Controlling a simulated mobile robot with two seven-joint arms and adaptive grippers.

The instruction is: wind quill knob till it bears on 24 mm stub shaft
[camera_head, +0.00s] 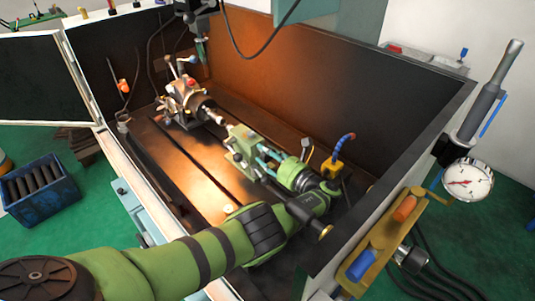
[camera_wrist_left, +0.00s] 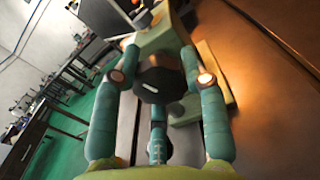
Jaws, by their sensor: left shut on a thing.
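The green tailstock (camera_head: 240,142) stands on the bed in the head view, facing the chuck (camera_head: 187,97). The pale stub shaft (camera_head: 213,116) sticks out of the chuck toward the tailstock. Whether the tailstock's tip touches the shaft is too small to tell. My left gripper (camera_head: 257,161) is behind the tailstock, its teal fingers pointing at it. In the left wrist view, my left gripper (camera_wrist_left: 160,80) has its two fingers on either side of the dark quill knob (camera_wrist_left: 157,87) and is shut on it. In the head view the knob is hidden. My right gripper is not in view.
The machine enclosure's dark back wall (camera_head: 345,119) rises behind the bed. A yellow-and-blue hose nozzle (camera_head: 334,167) stands right of the tailstock. A dial gauge (camera_head: 467,181) is outside the near right wall. The slotted bed (camera_head: 182,160) left of the tailstock is clear.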

